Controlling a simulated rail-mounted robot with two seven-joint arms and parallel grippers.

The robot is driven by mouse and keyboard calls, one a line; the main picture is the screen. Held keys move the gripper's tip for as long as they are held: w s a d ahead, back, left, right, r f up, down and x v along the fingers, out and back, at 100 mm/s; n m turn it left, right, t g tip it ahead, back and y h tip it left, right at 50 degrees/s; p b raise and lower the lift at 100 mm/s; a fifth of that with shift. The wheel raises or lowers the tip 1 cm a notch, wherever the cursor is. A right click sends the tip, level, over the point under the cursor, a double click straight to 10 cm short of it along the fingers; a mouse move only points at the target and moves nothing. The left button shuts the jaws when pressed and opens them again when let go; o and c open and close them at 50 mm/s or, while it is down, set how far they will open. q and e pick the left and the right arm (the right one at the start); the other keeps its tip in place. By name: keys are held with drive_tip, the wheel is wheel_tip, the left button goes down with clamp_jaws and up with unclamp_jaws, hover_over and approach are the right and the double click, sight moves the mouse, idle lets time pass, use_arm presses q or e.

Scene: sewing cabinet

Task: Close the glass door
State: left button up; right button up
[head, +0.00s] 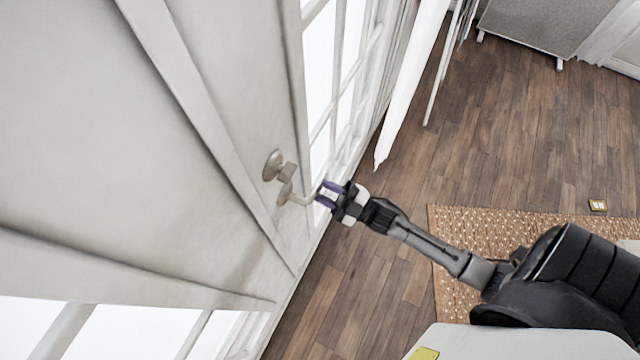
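The door (85,150) is a large pale panel with glass panes (140,332) at the bottom, filling the left of the head view. A round metal knob (273,165) and a lever handle (297,200) are on its face near the edge. My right gripper (326,192) is at the free end of the lever, its two purple fingers apart with a gap between them. The lever's tip reaches to the fingers; whether they touch it is unclear. My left gripper is out of view.
A wall of paned windows (345,80) runs beside the door, with a white curtain (410,80) hanging near it. A patterned rug (450,230) lies on the wood floor (510,120). A grey piece of furniture (545,25) stands at the back.

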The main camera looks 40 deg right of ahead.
drive_tip(key=shift+o, duration=0.8)
drive_tip(key=shift+s+d+f, duration=0.15)
drive_tip(key=shift+s+d, duration=0.05)
drive_tip(key=shift+s, duration=0.15)
drive_tip(key=shift+o, duration=0.4)
drive_tip(key=shift+a, duration=0.1)
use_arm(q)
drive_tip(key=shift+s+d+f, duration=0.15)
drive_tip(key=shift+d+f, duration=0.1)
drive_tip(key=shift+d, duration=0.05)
use_arm(e)
drive_tip(key=v, duration=1.3)
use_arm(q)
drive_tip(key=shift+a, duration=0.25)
